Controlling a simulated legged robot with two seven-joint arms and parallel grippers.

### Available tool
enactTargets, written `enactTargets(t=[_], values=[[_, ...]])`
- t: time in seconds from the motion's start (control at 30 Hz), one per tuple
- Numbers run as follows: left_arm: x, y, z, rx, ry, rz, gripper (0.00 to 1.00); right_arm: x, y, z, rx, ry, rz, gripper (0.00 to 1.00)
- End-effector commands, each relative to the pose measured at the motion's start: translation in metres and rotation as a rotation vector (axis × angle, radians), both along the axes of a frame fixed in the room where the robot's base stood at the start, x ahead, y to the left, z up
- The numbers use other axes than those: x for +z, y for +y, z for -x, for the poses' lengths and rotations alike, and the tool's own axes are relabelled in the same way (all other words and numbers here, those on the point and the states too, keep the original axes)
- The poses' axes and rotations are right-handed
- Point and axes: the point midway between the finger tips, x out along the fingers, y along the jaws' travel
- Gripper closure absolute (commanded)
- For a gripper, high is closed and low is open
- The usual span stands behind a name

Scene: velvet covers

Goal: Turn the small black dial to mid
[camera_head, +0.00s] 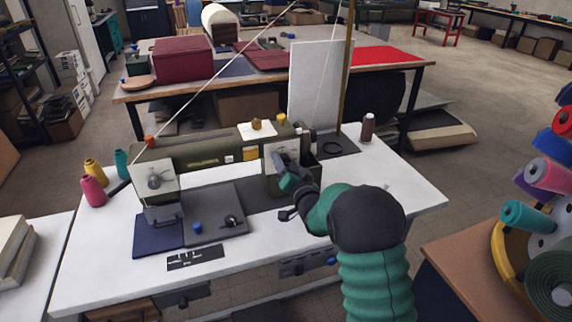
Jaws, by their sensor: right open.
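An olive sewing machine (200,158) stands on a white table (265,252). Its right end carries a pale front plate (269,152). My right gripper (280,159) is in front of this plate, its fingertips close to or at it; I cannot tell whether they touch. The gripper is open. The small black dial is not clearly visible; the gripper covers much of the plate where a dial may sit. The machine's left end has another pale plate with a round grey knob (154,182). My left gripper is not in view.
Thread spools, pink (93,191), yellow (95,171) and teal (122,162), stand left of the machine. A dark spool (368,128) stands at the back right. A blue cloth (157,236) lies at the front left. A rack of coloured rolls (549,175) is at the right.

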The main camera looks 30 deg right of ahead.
Motion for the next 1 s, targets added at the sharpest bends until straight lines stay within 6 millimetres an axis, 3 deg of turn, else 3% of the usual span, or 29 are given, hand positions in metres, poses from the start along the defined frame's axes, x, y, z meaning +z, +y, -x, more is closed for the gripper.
enactTargets(t=[0.1,0.5,1.0], values=[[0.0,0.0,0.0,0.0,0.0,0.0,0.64,0.0,-0.0004,0.0004,0.0,0.0,0.0,0.46],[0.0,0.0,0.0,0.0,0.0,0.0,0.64,-0.0003,-0.0009,0.0007,-0.001,0.001,0.0,0.98],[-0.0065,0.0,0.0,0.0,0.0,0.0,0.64,-0.002,-0.0011,0.0011,-0.002,0.022,0.082,1.0]])
